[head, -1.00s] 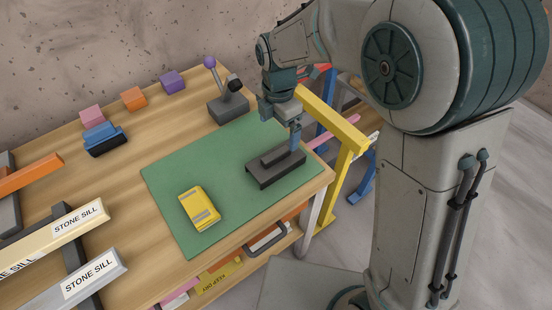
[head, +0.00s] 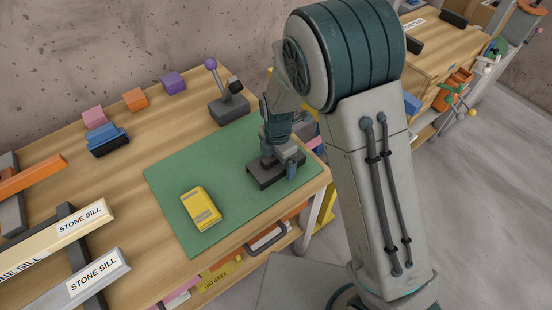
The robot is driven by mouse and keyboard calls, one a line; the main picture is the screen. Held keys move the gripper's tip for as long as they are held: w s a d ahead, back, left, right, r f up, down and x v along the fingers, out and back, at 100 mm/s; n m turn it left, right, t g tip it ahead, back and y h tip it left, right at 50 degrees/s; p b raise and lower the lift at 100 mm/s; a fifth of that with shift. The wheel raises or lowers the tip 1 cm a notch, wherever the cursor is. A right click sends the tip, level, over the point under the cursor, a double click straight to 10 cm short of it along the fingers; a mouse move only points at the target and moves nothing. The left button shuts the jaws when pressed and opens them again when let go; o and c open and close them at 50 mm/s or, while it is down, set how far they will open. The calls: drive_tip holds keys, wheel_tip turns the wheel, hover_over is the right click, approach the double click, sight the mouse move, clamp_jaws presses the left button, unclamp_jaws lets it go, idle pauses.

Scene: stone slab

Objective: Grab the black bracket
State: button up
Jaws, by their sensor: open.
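The black bracket (head: 262,178) is a dark, low block with a raised middle part. It lies flat on the right part of the green mat (head: 165,185) on the wooden table. My gripper (head: 282,167) points down directly over the bracket, with one blue-grey finger showing in front of its right end. The jaws are open. The other finger is mostly hidden by the gripper body, and I cannot tell whether the fingers touch the bracket. My gripper covers part of its top and right end.
A yellow block (head: 201,208) lies on the mat to the left. A grey lever device (head: 229,108) with a purple knob stands behind the mat. Blue (head: 106,136), orange (head: 135,99) and purple (head: 173,83) blocks sit toward the back. Stone sill bars (head: 60,236) lie at left.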

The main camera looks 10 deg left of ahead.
drive_tip(key=shift+f, duration=0.25)
drive_tip(key=c, duration=1.1)
drive_tip(key=shift+o, duration=0.2)
drive_tip(key=shift+r, duration=0.1)
